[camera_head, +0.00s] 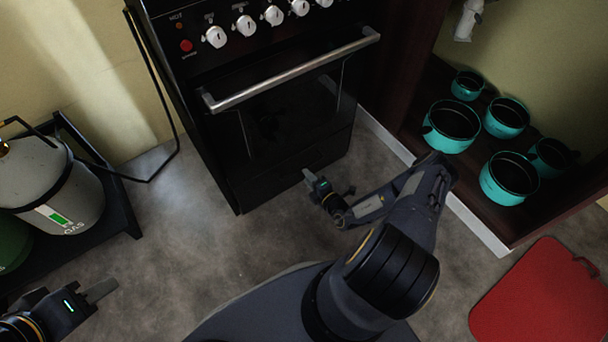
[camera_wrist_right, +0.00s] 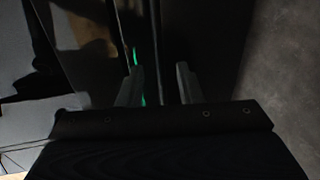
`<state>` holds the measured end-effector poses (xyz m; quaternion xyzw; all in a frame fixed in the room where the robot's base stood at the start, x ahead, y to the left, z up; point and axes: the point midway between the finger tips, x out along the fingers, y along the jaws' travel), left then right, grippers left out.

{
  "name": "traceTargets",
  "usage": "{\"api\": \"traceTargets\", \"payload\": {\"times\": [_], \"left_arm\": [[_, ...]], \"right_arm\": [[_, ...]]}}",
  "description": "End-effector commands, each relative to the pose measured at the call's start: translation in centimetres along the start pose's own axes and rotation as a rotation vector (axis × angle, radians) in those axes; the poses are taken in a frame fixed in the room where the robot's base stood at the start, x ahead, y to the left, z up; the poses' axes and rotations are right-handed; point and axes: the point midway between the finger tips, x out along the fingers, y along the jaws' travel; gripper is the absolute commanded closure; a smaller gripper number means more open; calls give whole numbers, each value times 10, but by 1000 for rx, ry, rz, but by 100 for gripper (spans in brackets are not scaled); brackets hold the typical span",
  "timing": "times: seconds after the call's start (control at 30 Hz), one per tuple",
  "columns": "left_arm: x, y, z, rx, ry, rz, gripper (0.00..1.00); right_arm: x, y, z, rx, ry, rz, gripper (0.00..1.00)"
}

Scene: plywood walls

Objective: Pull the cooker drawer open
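The black cooker (camera_head: 278,120) stands against the wall with a metal oven-door handle (camera_head: 295,72). Its drawer front (camera_head: 270,184) is the low dark panel below the oven door and looks flush with the cooker. My right gripper (camera_head: 308,176) is low in front of the drawer front, close to it; contact cannot be told. In the right wrist view its two fingers (camera_wrist_right: 158,86) stand apart, with dark vertical edges of the cooker front beyond and between them. My left gripper (camera_head: 102,290) is at the lower left, away from the cooker; its finger gap is not clear.
A gas bottle (camera_head: 65,190) stands on a dark rack (camera_head: 120,205) at the left. Several teal pots (camera_head: 452,127) sit in the open cabinet at the right. A red board (camera_head: 540,300) lies at the lower right.

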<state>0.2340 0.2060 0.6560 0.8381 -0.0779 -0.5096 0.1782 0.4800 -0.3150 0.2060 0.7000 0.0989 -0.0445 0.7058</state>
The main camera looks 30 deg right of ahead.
Motion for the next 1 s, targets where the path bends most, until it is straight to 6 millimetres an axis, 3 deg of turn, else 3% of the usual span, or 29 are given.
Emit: {"api": "traceTargets", "payload": {"times": [0.2,0.57,0.8,1.0], "left_arm": [[9,-4,5,0,0,0,64],[10,-4,5,0,0,0,64],[10,-4,5,0,0,0,64],[10,-4,5,0,0,0,64]], "right_arm": [[28,-1,0,-1,1,1,67],[34,1,0,-1,2,0,67],[34,1,0,-2,2,0,99],[34,1,0,-2,2,1,100]]}}
